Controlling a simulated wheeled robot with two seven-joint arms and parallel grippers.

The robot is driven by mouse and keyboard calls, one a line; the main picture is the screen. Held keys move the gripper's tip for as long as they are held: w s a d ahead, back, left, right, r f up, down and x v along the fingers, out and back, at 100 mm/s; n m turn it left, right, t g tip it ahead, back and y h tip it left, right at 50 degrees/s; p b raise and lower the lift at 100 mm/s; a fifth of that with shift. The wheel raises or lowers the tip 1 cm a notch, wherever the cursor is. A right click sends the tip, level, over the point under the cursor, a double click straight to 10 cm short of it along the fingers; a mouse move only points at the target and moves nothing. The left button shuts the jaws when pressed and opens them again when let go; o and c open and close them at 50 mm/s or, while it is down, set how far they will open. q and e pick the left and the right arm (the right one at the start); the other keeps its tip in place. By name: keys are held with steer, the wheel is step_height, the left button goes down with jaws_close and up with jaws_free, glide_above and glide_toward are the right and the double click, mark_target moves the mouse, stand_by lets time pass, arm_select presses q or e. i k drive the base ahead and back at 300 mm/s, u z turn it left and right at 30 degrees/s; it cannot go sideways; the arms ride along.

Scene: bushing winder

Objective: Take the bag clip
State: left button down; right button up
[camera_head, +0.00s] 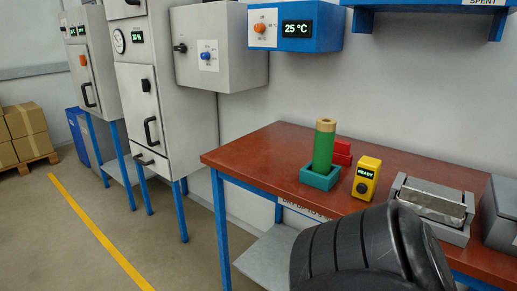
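I cannot make out a bag clip for certain in the head view. A red block-like thing (342,147) stands on the brown table, partly hidden behind a green cylinder (323,150); I cannot tell what it is. The green cylinder has a tan top and stands upright in a teal square holder (320,178). Neither gripper shows. A dark ribbed arm part of mine fills the bottom right and hides the front of the table there.
The brown table (257,151) also bears a yellow box reading READY (366,178), a grey metal fixture (432,203) and a grey box (502,212) at the right edge. Grey cabinets (142,80) stand left. The table's left end and the floor by the yellow line are clear.

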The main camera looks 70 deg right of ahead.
mark_target(341, 155)
steer(key=u, duration=0.1)
steer(key=k, duration=1.3)
